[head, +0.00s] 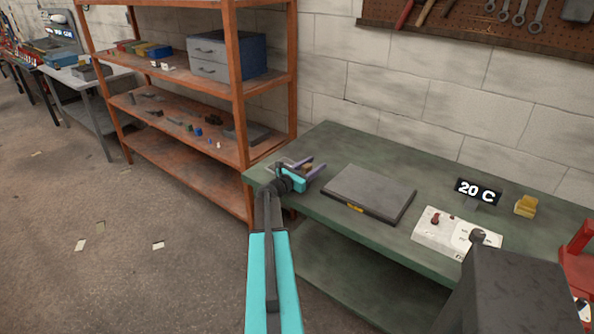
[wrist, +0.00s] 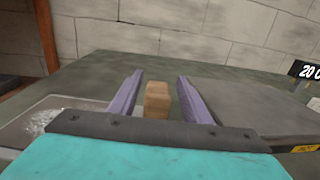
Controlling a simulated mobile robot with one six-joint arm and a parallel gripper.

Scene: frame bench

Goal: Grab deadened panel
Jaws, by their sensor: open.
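My gripper (head: 312,168) has two purple fingers and is open above the left end of the green bench. In the wrist view the fingers (wrist: 158,95) stand on either side of a small brown block (wrist: 157,100), apart from it. A thin pale metal panel (wrist: 50,118) with a whitish patch lies at the left in that view, partly hidden by my gripper body. Whether the block is fixed to this panel cannot be told. A flat dark grey slab (head: 369,190) with a yellow label lies right of my gripper. No marking shows which is the deadened panel.
The green bench (head: 360,145) also holds a "20 C" display (head: 478,191), a white control box (head: 440,232) and a yellow block (head: 525,206). An orange shelf (head: 240,90) stands at the left. A wall closes the back.

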